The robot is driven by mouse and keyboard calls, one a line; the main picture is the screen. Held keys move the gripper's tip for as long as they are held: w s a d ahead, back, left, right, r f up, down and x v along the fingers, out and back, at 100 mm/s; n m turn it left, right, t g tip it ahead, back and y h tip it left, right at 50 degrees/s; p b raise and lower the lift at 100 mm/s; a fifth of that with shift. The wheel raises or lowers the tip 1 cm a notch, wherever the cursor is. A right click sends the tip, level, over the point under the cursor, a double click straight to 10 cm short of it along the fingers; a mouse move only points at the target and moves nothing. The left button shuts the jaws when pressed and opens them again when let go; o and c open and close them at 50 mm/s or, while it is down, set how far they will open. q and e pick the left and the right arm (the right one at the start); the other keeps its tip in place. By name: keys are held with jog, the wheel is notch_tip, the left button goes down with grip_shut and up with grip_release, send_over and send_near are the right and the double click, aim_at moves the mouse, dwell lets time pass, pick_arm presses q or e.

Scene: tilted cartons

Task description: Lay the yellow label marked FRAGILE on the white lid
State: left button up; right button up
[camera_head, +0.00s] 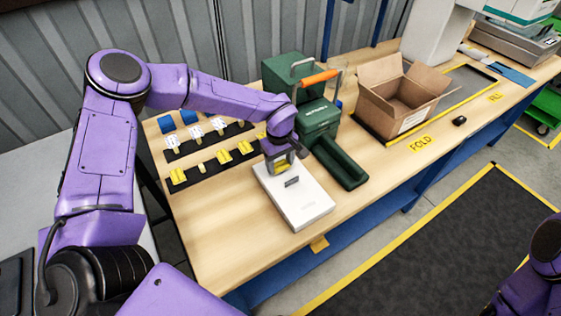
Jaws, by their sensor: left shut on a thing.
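The white lid (306,206) is the top of a flat white box at the front middle of the bench, with a small dark slot or handle in it. My left gripper (281,166) is at the far end of the lid, pointing down. It is shut on a small yellow label (281,164), mostly hidden by the fingers. Its print is too small to read, and I cannot tell whether it touches the lid. Several other yellow labels (223,157) stand on a black strip to the left. My right gripper is out of view.
White tags (195,131) and blue pieces (166,124) lie behind the yellow labels. A green machine (317,118) with an orange handle and long green tray (340,162) stands close right of the lid. An open carton (396,98) is farther right. Bare bench lies left of the lid.

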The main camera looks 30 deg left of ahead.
pick_arm(q)
jog(key=shift+w+f, duration=0.1)
dwell(0.3)
jog(key=shift+f, duration=0.2)
dwell(0.3)
jog(key=o, duration=1)
jog(key=shift+o, duration=0.2)
jog(key=shift+r, duration=0.2)
notch_tip(320, 180, up, 7)
jog(key=p, duration=0.7)
jog(key=shift+f, duration=0.15)
